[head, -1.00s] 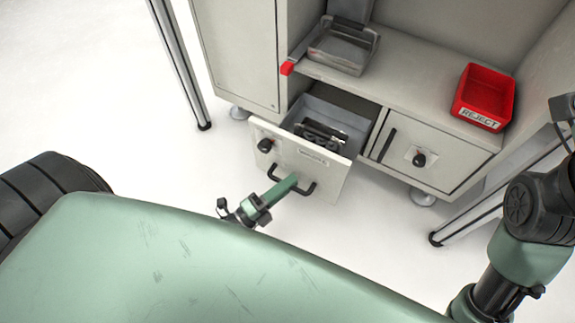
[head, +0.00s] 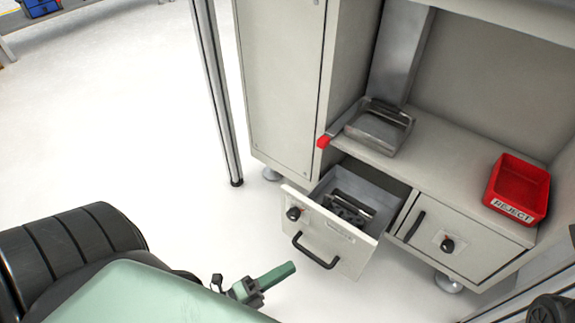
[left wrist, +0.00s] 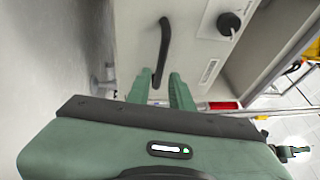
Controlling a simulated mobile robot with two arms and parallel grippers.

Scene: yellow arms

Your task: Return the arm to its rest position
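My left gripper (head: 284,272) is low in the head view, its green fingers apart from the drawer handle (head: 314,252). In the left wrist view its two fingers (left wrist: 160,84) are spread with a gap and nothing between them; the black handle (left wrist: 165,42) lies beyond the tips. The drawer (head: 340,241) is pulled out and holds dark metal parts (head: 348,208). My right gripper is out of view; only a dark part of my right arm shows at the lower right corner.
A grey metal tray (head: 378,128) and a red REJECT bin (head: 518,188) stand on the cabinet shelf. A closed door (head: 462,238) is right of the drawer. A metal post (head: 216,100) stands left of the cabinet. The floor at left is clear.

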